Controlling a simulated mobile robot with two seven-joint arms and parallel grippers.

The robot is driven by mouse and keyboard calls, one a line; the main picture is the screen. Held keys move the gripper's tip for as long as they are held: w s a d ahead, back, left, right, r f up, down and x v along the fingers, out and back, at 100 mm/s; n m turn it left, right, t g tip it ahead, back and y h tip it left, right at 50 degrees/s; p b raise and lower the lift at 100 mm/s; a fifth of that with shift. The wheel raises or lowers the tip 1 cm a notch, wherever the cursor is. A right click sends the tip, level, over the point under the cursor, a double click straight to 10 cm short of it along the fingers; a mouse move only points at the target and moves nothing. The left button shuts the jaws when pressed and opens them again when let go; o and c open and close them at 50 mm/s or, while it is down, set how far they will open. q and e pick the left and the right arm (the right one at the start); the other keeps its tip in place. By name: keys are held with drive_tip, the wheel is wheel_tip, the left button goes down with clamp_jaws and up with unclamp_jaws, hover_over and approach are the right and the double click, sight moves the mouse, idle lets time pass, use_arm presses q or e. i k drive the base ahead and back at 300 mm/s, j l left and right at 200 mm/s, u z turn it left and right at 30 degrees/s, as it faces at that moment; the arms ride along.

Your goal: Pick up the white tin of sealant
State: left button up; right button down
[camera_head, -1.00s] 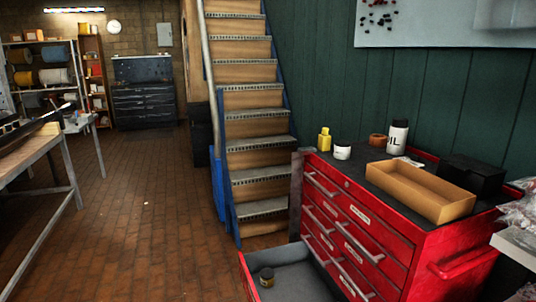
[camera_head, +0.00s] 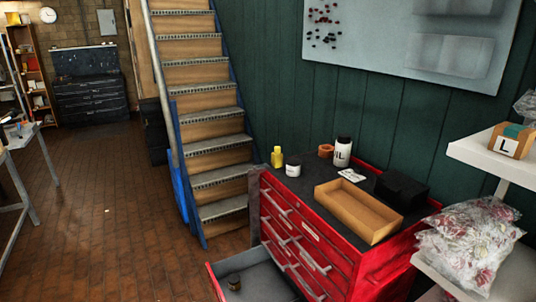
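A small white tin with a dark lid (camera_head: 293,167) stands upright on the dark top of the red tool cabinet (camera_head: 318,228). It is near the cabinet's left back corner, just right of a yellow bottle (camera_head: 277,157). I cannot read its label. A taller white bottle with a black cap (camera_head: 342,152) and dark letters stands farther back to the right. A small dark jar (camera_head: 234,283) sits in the cabinet's open bottom drawer (camera_head: 262,272). Neither of my grippers shows in this view.
An orange-brown ring or roll (camera_head: 326,151), an open cardboard tray (camera_head: 358,212) and a black box (camera_head: 402,191) are also on the cabinet. White shelves (camera_head: 497,150) with bagged parts (camera_head: 468,245) stand at the right. The open drawer juts out over the floor. Brick floor (camera_head: 110,230) at left is clear.

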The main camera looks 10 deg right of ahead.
sight(293, 165)
drive_tip(key=i+j+u, duration=0.1)
drive_tip(key=j, duration=0.25)
drive_tip(key=i+j+u, duration=0.1)
drive_tip(key=j, duration=0.25)
drive_tip(key=i+j+u, duration=0.1)
drive_tip(key=j, duration=0.25)
drive_tip(key=i+j, duration=0.25)
drive_tip(key=i+j+u, duration=0.15)
drive_tip(key=i+j, duration=0.15)
drive_tip(key=i, duration=0.15)
drive_tip(key=i+j+u, duration=0.15)
drive_tip(key=i, duration=0.25)
drive_tip(key=i+j+u, duration=0.2)
drive_tip(key=i, duration=0.25)
drive_tip(key=i+z, duration=0.2)
drive_tip(key=i, duration=0.35)
drive_tip(key=i+j+z, duration=0.2)
drive_tip(key=i, duration=0.3)
drive_tip(key=i+z, duration=0.2)
drive_tip(key=i, duration=0.35)
drive_tip(key=i+z, duration=0.2)
drive_tip(key=z, duration=0.2)
drive_tip(key=i+z, duration=0.35)
drive_tip(key=i+j+z, duration=0.1)
drive_tip(key=z, duration=0.3)
drive_tip(key=i+j+z, duration=0.15)
drive_tip(key=z, duration=0.2)
